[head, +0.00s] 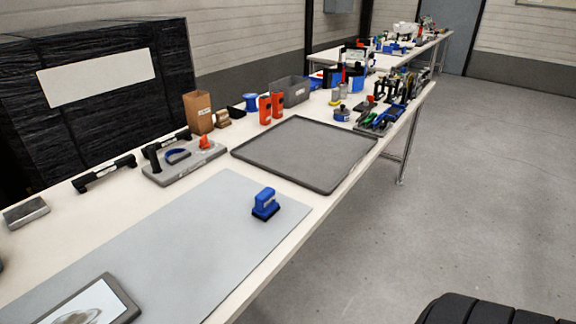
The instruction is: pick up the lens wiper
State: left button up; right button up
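A small blue block with a handle-like top and a dark base (265,203) stands upright on the grey mat (170,250), near the mat's right edge. It looks like the lens wiper. Nothing touches it from above. Neither of my grippers shows in the head view.
A framed panel (125,299) lies on the mat at the bottom left. A shallow grey tray (322,187) lies behind the wiper. A grey holder (160,176) carries a blue curved piece and an orange piece. The mat around the wiper is clear; the table edge is to its right.

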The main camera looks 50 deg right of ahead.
aim_at(266, 206)
jog(key=z, duration=1.3)
